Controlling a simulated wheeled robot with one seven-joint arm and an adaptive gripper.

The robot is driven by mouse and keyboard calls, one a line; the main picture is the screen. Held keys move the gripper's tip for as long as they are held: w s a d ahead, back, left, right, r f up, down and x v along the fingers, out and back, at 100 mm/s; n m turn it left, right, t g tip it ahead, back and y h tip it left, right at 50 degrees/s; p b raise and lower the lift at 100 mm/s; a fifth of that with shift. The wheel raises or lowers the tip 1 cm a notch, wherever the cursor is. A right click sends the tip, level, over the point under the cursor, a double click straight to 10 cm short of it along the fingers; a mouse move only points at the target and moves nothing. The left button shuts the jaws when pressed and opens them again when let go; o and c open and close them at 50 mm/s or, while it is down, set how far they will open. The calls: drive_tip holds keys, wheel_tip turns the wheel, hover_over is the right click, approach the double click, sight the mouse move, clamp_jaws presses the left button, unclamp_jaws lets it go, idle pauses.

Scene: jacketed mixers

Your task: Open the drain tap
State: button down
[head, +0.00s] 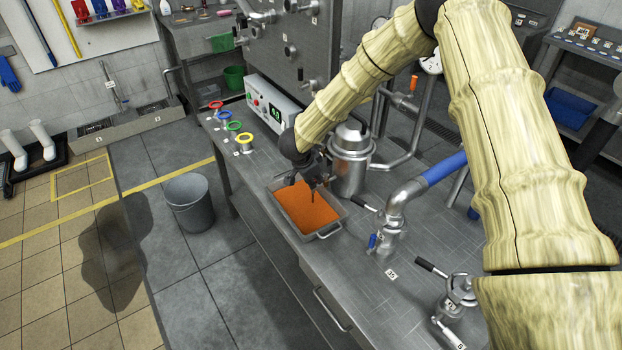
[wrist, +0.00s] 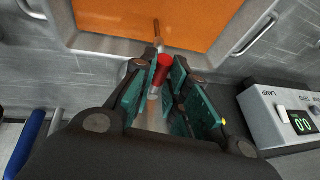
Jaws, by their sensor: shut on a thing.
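My gripper (head: 312,174) is at the near left side of a lidded steel vessel (head: 352,160), above a steel pan of orange material (head: 308,208). In the wrist view, the teal finger pads of my gripper (wrist: 160,88) are shut around a small red-ended metal piece (wrist: 163,70). Its lower part is hidden between the pads. A thin brownish rod (wrist: 156,35) shows beyond it, against the orange. I cannot tell whether the red-ended piece is the drain tap. A blue-ended tap (head: 372,241) stands on a steel pipe to the right.
A grey bucket (head: 190,202) is on the floor. Black-handled valves (head: 432,268) stand at right.

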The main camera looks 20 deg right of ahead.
drive_tip(key=shift+d+f, duration=0.1)
drive_tip(key=shift+d, duration=0.15)
drive_tip(key=c, duration=1.4)
unclamp_jaws()
drive_tip(key=shift+s+d, duration=0.1)
drive_tip(key=shift+d, duration=0.05)
drive_tip(key=shift+a, duration=0.25)
drive_tip(key=v, duration=1.2)
